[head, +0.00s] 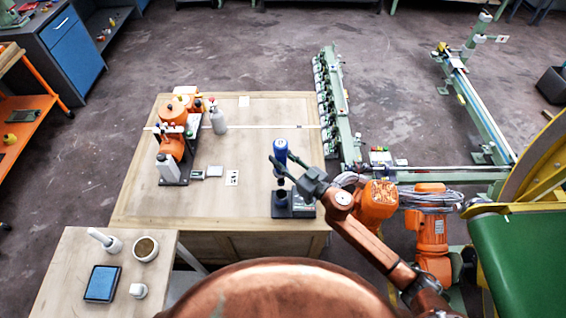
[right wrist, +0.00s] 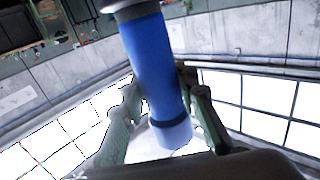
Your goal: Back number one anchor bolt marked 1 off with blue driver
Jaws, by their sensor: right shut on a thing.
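The blue driver (head: 280,150) stands roughly upright above the right front part of the wooden table. My right gripper (head: 285,171) is shut around it from the right. In the right wrist view, the blue body (right wrist: 155,75) runs between my two fingers, with a dark band near its lower end. Below the driver in the head view is a dark stand (head: 303,209) with a dark round holder (head: 281,198). I cannot tell whether the driver's tip touches the holder. No bolt or number 1 mark can be made out. My left gripper is not in view.
The wooden table (head: 255,130) is largely bare in the middle. Orange and dark equipment (head: 172,146) and a grey bottle (head: 217,121) stand at its left. A small marked card (head: 232,178) lies mid-table. A green rail with several units (head: 328,95) runs behind the right edge. An orange machine (head: 432,222) stands at right.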

